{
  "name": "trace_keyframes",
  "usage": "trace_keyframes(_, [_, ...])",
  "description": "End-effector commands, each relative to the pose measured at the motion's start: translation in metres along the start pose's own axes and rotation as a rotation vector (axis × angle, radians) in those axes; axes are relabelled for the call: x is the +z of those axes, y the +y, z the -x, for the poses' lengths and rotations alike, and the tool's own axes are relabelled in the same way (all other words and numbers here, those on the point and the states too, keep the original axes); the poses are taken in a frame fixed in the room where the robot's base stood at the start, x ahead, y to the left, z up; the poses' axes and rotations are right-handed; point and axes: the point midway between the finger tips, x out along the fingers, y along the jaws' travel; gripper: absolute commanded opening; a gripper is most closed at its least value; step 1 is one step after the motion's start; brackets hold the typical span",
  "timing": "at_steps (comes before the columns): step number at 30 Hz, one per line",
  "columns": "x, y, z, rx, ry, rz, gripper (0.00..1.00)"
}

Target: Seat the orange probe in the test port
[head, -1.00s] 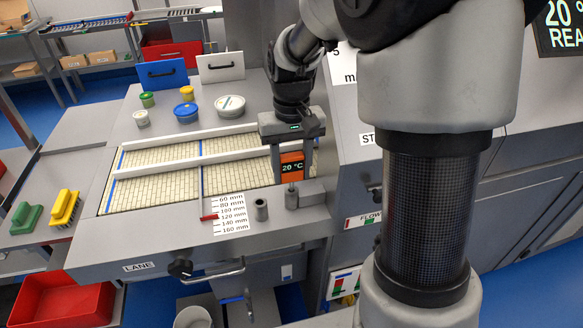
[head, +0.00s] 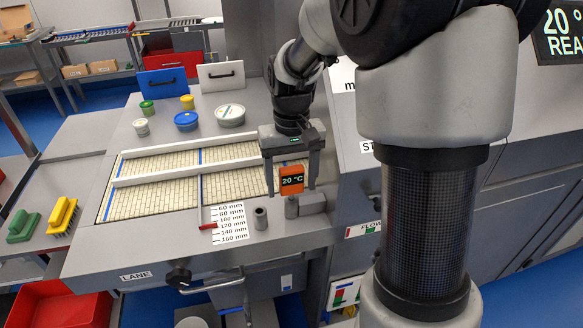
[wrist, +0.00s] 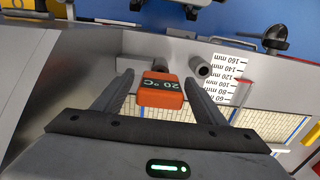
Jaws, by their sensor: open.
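The orange probe (head: 291,180), with a dark display reading 20 °C, is upright at the right front of the lane bench. Its lower end meets the top of a short grey cylinder (head: 291,208) beside a grey block; how deep it sits is hidden. My gripper (head: 290,188) is open, with one finger on each side of the probe. In the wrist view the probe (wrist: 161,90) lies between the spread fingers (wrist: 158,79), with gaps on both sides. An open grey tube (head: 260,218) stands just left. No label marks either as the test port.
The tiled lane (head: 150,196) has white rails. Tubs, including a blue one (head: 186,121), stand behind. The grey block (head: 312,203) is close on the right.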

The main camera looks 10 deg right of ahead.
Motion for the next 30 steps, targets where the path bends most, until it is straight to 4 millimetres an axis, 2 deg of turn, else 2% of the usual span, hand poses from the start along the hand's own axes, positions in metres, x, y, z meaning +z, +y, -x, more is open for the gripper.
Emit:
trace_keyframes(5, [-0.001, 0.000, 0.024, 0.000, 0.004, 0.000, 0.65])
trace_keyframes(15, [-0.001, 0.000, 0.107, 0.000, 0.007, 0.000, 0.65])
trace_keyframes(21, [-0.001, 0.000, 0.148, 0.000, 0.005, 0.000, 0.65])
trace_keyframes(25, [-0.001, 0.000, 0.164, 0.000, 0.003, 0.000, 0.65])
trace_keyframes(30, [0.000, 0.000, 0.172, 0.000, 0.001, 0.000, 0.65])
